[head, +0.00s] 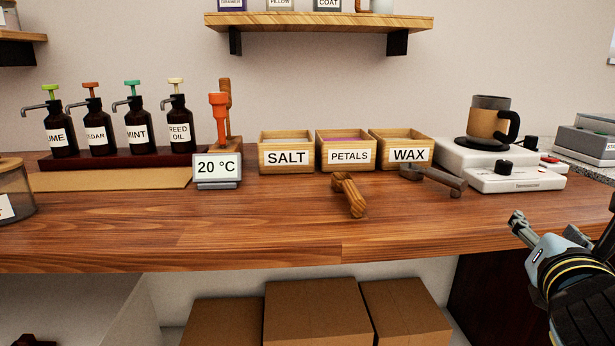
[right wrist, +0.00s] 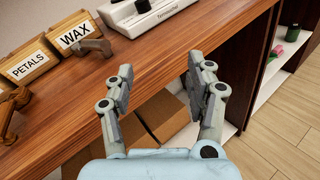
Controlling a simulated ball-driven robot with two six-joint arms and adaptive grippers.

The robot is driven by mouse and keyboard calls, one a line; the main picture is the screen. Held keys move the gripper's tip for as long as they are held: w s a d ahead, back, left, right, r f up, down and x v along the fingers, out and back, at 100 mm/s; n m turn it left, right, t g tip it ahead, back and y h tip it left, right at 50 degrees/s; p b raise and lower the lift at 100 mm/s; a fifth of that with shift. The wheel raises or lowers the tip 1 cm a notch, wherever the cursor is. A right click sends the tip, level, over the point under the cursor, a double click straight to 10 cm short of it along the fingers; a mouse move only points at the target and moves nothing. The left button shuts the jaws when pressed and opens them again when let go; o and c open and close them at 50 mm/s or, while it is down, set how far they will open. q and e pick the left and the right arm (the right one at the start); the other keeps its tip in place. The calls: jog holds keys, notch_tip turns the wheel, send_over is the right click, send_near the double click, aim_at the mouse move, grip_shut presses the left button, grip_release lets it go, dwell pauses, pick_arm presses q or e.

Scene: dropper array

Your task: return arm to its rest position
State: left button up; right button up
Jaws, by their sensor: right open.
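My right gripper (head: 545,228) is at the right of the head view, in front of the counter's front edge. In the right wrist view its two fingers (right wrist: 160,88) are spread apart with nothing between them. It is clear of the wooden counter (head: 250,225) and touches none of the things on it. My left gripper does not show in either view.
Salt (head: 287,138), petals (head: 347,137) and wax (head: 417,139) boxes stand on the counter. A wooden scoop (head: 348,193) and a grey scoop (head: 435,178) lie before them. A white hot plate (head: 470,158) bears a mug (head: 486,120). Cardboard boxes (head: 318,310) sit below.

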jog(key=s+f+m+g+y, duration=0.3)
jog(key=s+f+m+g, duration=0.3)
jog(key=s+f+m, duration=0.8)
jog(key=s+a+m+g+y, duration=0.4)
jog(key=s+a+m+g, duration=0.2)
jog(key=s+m, duration=0.6)
jog(key=s+d+f+g, duration=0.1)
jog(key=s+f, duration=0.1)
jog(key=f, duration=1.2)
jog(key=s+d+f, duration=0.2)
jog(key=f, duration=1.3)
jog(key=s+f+g, duration=0.1)
jog(key=s+f, duration=1.2)
jog(key=s, duration=0.4)
jog(key=shift+s+d+f+m, duration=0.2)
jog(key=shift+s+d+m, duration=0.05)
jog(key=shift+s+m, duration=0.15)
